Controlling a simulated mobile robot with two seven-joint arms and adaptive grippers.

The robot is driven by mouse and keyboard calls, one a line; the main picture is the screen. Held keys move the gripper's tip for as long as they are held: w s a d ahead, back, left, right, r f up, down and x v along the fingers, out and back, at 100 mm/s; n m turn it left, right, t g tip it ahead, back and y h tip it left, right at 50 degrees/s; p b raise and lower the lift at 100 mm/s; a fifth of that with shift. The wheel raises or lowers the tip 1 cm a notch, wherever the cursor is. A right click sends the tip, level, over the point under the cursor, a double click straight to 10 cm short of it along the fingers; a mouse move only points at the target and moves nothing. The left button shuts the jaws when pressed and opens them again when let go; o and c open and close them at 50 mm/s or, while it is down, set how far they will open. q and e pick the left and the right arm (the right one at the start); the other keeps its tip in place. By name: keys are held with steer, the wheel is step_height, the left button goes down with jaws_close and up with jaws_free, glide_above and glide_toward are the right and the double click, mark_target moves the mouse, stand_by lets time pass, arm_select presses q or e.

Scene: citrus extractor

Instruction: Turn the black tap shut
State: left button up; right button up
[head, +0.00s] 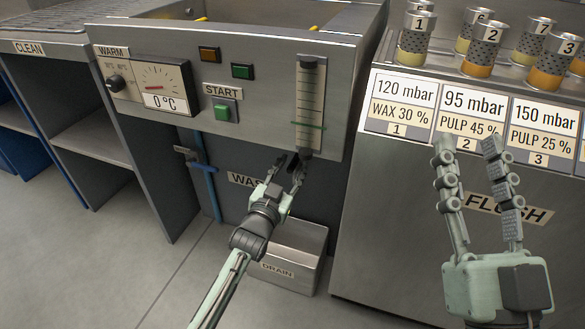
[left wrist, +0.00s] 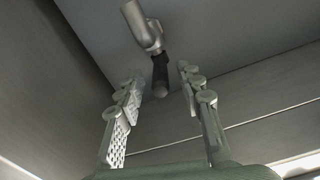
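The black tap (left wrist: 160,74) shows in the left wrist view as a short dark lever hanging from a metal pipe (left wrist: 139,22). My left gripper (left wrist: 159,80) is open, with one finger on each side of the lever. Gaps show between the lever and both fingers. I cannot tell how far the fingertips reach along it. In the head view my left gripper (head: 286,164) is under the sight gauge (head: 311,95), and I cannot make out the tap clearly there. My right gripper (head: 467,143) is open and empty in front of the FLUSH cabinet.
A control panel with a dial (head: 155,84) and green START button (head: 222,112) is above left. A blue pipe (head: 211,190) with a grey valve (head: 187,153) runs down the left. A DRAIN box (head: 292,262) stands below. Several numbered canisters (head: 483,50) line the right counter.

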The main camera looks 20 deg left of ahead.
arm_select(q)
steer(key=shift+w, duration=0.4)
jaws_close()
